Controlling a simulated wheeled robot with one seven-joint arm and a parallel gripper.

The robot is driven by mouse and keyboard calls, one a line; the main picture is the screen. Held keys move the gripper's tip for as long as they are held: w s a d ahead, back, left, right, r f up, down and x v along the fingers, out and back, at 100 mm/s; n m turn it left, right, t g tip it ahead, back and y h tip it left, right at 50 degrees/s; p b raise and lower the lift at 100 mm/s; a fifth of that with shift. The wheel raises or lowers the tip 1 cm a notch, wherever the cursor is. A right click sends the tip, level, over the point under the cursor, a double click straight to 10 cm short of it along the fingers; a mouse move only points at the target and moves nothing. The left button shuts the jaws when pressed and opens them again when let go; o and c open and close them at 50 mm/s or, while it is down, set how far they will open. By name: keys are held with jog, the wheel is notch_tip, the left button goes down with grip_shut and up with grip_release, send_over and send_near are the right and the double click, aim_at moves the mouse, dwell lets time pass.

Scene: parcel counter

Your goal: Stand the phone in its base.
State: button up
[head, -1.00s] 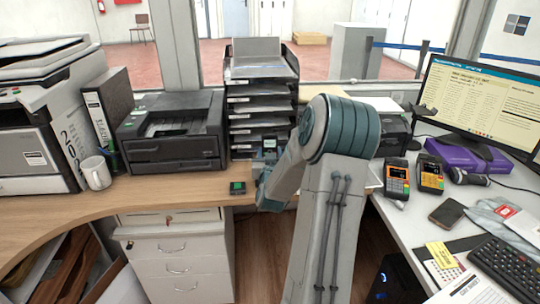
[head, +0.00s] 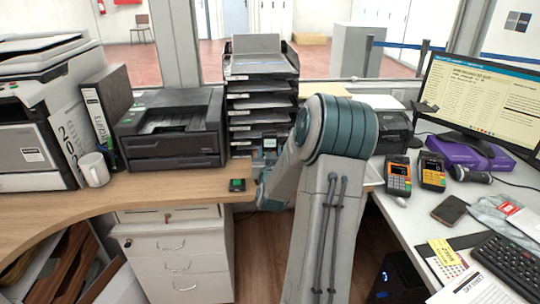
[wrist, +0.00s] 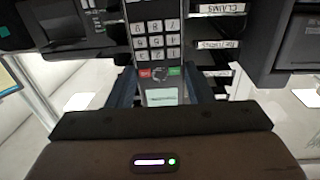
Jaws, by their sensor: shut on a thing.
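The phone (wrist: 156,40) is a dark grey handset with pale keys, red and green buttons and a small lit screen. In the wrist view it lies between the two fingers of my gripper (wrist: 163,88), which is shut on it near the screen end. In the head view the phone (head: 269,143) shows upright in front of the letter trays, and my gripper (head: 264,177) is partly hidden by my arm. A small black block with a green top (head: 237,185) lies on the wooden counter just left of my gripper. I cannot tell whether it is the base.
A stack of letter trays (head: 258,100) stands behind my gripper, with a black printer (head: 172,130) to its left. A white mug (head: 95,169) stands farther left. Two card terminals (head: 398,178) are on the right desk. The wooden counter's front left is clear.

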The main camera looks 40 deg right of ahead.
jog(key=shift+r, duration=0.1)
jog(key=o, duration=1.3)
jog(key=shift+c, duration=0.2)
jog(key=shift+s, duration=0.1)
jog(key=b+v, duration=0.4)
jog(key=v, duration=0.7)
jog(key=shift+f, duration=0.25)
jog(key=b, duration=0.3)
jog(key=shift+s+a, duration=0.25)
jog(key=shift+s, duration=0.1)
jog(key=b+v, duration=0.1)
jog(key=b, duration=0.3)
jog(key=shift+s+a+r, duration=0.15)
jog(key=shift+s+a, duration=0.05)
jog(key=shift+s, duration=0.05)
